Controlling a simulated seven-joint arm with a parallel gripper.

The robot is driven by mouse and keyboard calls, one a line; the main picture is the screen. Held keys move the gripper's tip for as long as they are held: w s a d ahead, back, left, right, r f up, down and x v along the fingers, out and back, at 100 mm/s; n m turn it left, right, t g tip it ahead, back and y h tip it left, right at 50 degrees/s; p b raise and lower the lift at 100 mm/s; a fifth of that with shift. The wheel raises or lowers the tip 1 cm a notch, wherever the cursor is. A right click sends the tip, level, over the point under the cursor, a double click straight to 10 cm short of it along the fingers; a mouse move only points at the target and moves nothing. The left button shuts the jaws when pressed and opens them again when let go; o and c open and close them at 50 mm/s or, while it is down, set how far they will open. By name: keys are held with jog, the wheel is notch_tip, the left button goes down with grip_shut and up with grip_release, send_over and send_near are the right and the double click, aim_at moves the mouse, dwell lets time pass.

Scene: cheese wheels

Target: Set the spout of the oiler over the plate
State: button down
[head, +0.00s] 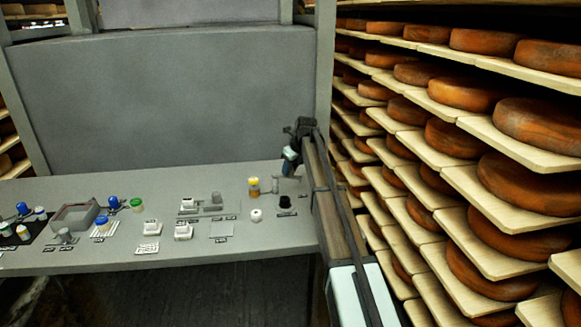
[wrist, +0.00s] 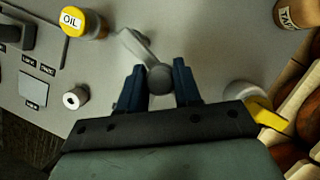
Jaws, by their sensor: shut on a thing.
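My gripper (head: 289,165) is over the right end of the grey bench in the head view. In the wrist view its two blue fingers (wrist: 158,84) are shut on a grey thing with a round knob and a thin arm pointing up and left, seemingly the oiler (wrist: 137,45). Its lower part is hidden by the gripper. The plate (wrist: 33,89) looks like a flat grey square with a label, at the left of the wrist view. It also shows in the head view (head: 222,230), left of my gripper. The spout is apart from it.
A yellow-lidded jar marked OIL (wrist: 84,24) and a white ring (wrist: 75,98) stand between oiler and plate. A black round thing (head: 286,203) is below my gripper. Cheese shelves (head: 440,170) stand close on the right. Small white blocks (head: 184,231) lie left of the plate.

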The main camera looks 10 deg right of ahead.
jog(key=shift+s+a+m+t+h, duration=0.1)
jog(key=shift+s+a+m+h, duration=0.2)
jog(key=shift+m, duration=0.45)
jog(key=shift+s+a+m+t+h, duration=0.15)
jog(key=shift+s+m+h, duration=0.2)
jog(key=shift+m, duration=0.45)
jog(key=shift+s+a+m+t+h, duration=0.1)
jog(key=shift+s+a+m+h, duration=0.1)
jog(key=shift+s+m, duration=0.4)
jog(key=shift+w+m, duration=0.2)
jog(key=shift+m, duration=0.05)
jog(key=c, duration=0.8)
grip_release()
jog(key=shift+r, duration=0.1)
jog(key=v, duration=1.3)
jog(key=shift+s+r, duration=0.1)
jog(key=shift+r, duration=0.2)
